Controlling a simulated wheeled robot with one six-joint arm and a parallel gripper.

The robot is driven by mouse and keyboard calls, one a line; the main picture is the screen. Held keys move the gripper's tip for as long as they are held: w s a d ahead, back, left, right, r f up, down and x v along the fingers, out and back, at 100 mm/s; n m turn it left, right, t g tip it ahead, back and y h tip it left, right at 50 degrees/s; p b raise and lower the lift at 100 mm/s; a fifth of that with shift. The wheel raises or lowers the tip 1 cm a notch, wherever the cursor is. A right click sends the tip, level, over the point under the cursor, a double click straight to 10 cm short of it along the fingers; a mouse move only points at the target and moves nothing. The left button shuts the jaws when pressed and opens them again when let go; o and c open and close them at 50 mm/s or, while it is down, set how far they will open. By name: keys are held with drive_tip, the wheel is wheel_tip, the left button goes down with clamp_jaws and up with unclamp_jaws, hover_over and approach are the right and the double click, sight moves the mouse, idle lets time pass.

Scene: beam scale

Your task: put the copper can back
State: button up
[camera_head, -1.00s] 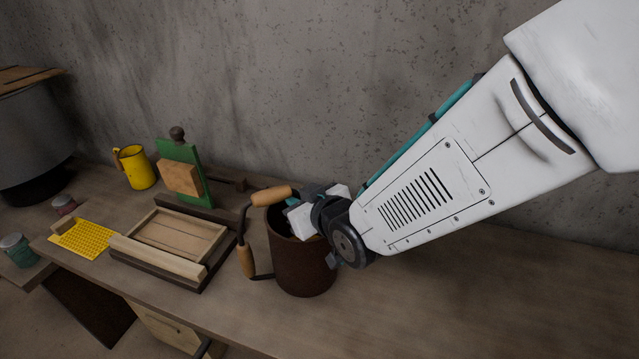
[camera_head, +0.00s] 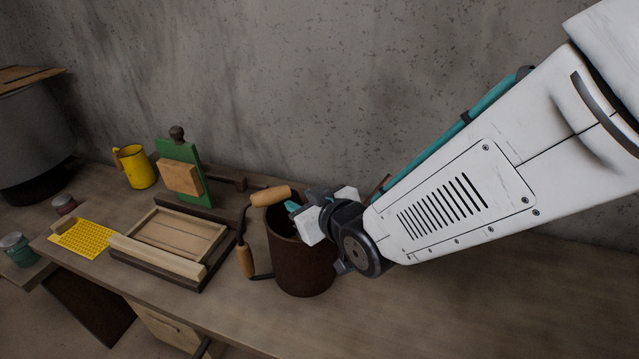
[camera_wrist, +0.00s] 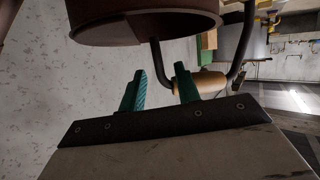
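The copper can (camera_head: 301,262) is a dark brown cylinder standing upright on the wooden bench. Two dark bent handles with wooden grips (camera_head: 270,196) stick out at its left. My gripper (camera_head: 295,207) is at the can's upper right side, and its body hides part of the rim. The can (camera_wrist: 145,22) shows at the top of that view, beyond the fingertips, and a wooden grip (camera_wrist: 203,82) lies just behind the right finger. I cannot tell whether the gripper touches the can.
Left of the can are a wooden tray frame (camera_head: 127,253), a green board with a wooden block (camera_head: 181,178), a yellow mug (camera_head: 137,168) and a yellow grid (camera_head: 82,239). A concrete wall (camera_head: 300,90) stands behind. The bench (camera_head: 450,310) is clear at right.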

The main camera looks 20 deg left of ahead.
drive_tip(key=v, duration=0.9)
drive_tip(key=shift+d, duration=0.1)
drive_tip(key=w+d+r+m+h, duration=0.2)
drive_tip(key=w+d+m+h, duration=0.15)
drive_tip(key=d, duration=0.85)
drive_tip(key=w+d+r+m+h, duration=0.1)
drive_tip(key=w+d+m+h, duration=0.3)
drive_tip(key=d, duration=0.8)
drive_tip(key=s+d+r+m+g+h, duration=0.1)
drive_tip(key=s+d+m+g+h, duration=0.1)
drive_tip(key=s+d, duration=0.7)
drive_tip(key=s+d+r+m+g+h, duration=0.2)
drive_tip(key=s+d+m+g, duration=0.1)
drive_tip(key=s+d, duration=0.6)
drive_tip(key=shift+d+r+m+g, duration=0.35)
drive_tip(key=shift+d+g, duration=0.05)
drive_tip(key=shift+d, duration=0.2)
drive_tip(key=shift+s, duration=0.1)
